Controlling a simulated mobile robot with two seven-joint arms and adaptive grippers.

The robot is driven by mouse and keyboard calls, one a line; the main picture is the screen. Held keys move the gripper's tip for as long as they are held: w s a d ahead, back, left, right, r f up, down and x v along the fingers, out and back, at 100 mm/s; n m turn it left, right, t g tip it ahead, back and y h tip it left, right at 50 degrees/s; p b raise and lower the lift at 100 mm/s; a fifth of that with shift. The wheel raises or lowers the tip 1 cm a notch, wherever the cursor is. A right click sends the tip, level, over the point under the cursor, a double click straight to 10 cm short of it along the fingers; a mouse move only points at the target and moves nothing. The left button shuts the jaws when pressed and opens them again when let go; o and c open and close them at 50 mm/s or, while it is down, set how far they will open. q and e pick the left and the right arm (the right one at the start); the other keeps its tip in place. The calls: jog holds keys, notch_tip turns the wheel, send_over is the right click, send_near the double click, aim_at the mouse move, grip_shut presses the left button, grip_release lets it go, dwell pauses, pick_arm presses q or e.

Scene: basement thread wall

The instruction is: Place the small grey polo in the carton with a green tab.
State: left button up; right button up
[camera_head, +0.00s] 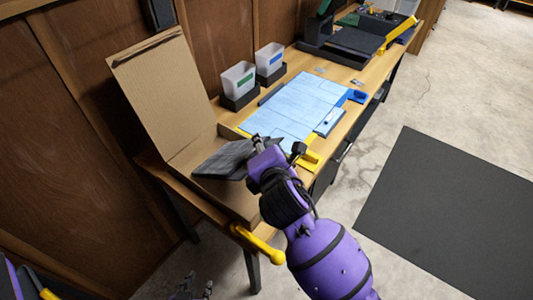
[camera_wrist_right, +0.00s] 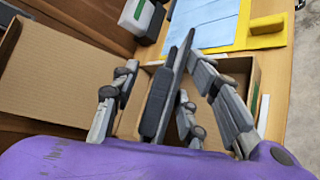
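The small grey polo (camera_head: 224,159) is a flat, dark grey folded piece, tilted over the open cardboard carton (camera_head: 182,98). My right gripper (camera_head: 258,148) is at the polo's right edge and appears shut on it. In the right wrist view the polo (camera_wrist_right: 181,70) stands nearly edge-on between the fingers (camera_wrist_right: 172,105), above the carton's opening. The carton's tall flap stands up at the left; I cannot make out a green tab on it. My left gripper (camera_head: 190,289) is low at the bottom edge, mostly cut off; its opening is unclear.
Behind the carton stand a white bin with a green label (camera_head: 238,79) and one with a blue label (camera_head: 269,58). A light blue sheet (camera_head: 295,105) lies on the table (camera_head: 350,122). A yellow handle-like piece (camera_head: 258,243) is at the carton's near side. Wooden wall at left.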

jog(key=v, duration=1.2)
jog(key=s+d+f+m+g, duration=0.25)
jog(key=f+m, duration=0.35)
jog(key=f, duration=0.4)
jog(key=s+d+f+m+g, duration=0.1)
jog(key=s+d+f+m, duration=0.1)
jog(key=d+f+m, duration=0.5)
pick_arm(q)
jog(key=shift+f, duration=0.15)
pick_arm(e)
jog(key=s+d+f+m, duration=0.4)
jog(key=s+f+m, duration=0.2)
jog(key=f, duration=0.2)
jog(key=s+d+f+m+h, duration=0.1)
jog(key=s+d+f+m, duration=0.3)
jog(key=s+f+m, duration=0.2)
jog(key=shift+s+d+f+g+h, duration=0.15)
jog(key=shift+s+f+g+h, duration=0.25)
jog(key=shift+f, duration=0.45)
pick_arm(q)
jog(key=shift+s+a, duration=0.1)
pick_arm(e)
jog(key=shift+w, duration=0.15)
